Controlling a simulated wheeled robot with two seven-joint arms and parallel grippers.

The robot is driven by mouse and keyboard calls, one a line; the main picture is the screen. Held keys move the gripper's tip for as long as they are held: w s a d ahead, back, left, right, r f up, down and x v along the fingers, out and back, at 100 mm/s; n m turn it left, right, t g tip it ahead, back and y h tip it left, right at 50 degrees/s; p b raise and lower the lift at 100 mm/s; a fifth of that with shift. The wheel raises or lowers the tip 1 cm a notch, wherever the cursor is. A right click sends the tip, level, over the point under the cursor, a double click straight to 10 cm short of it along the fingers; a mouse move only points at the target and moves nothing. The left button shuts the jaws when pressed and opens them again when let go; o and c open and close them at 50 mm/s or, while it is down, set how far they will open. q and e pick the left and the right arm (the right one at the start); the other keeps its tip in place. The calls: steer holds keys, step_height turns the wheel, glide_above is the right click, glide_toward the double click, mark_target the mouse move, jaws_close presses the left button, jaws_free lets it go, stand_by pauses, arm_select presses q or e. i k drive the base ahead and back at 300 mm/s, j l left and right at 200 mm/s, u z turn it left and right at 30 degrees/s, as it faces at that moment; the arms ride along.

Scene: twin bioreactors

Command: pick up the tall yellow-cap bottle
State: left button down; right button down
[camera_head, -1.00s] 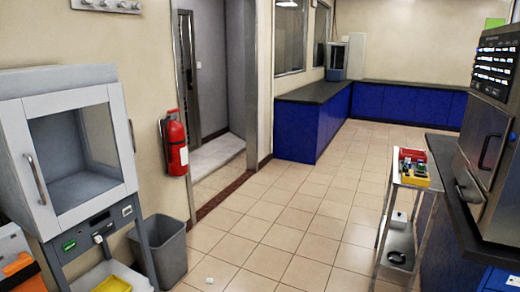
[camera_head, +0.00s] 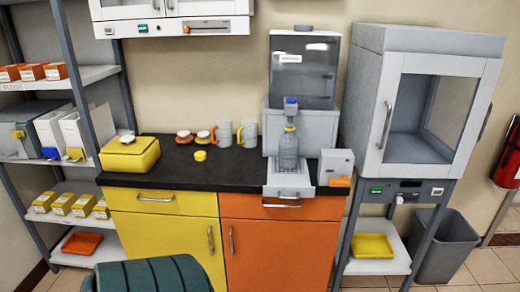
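A clear bottle (camera_head: 289,150) with a yellow band at its neck stands upright on the tray of a grey dispenser (camera_head: 301,125) on the black counter. Its top is under a blue-tipped nozzle, and I cannot tell whether a cap is on it. No other tall bottle with a yellow cap is clear to me. A small yellow cap-like piece (camera_head: 200,155) lies on the counter to the left. Neither of my grippers is in view.
The black counter (camera_head: 220,174) also holds a yellow box (camera_head: 130,155), two small lidded items, two mugs and a small grey device (camera_head: 335,167). A white cabinet (camera_head: 420,100) stands right. A dark green ribbed object (camera_head: 148,275) is in the foreground.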

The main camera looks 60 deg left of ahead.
mark_target(288, 142)
steer(key=u, duration=1.75)
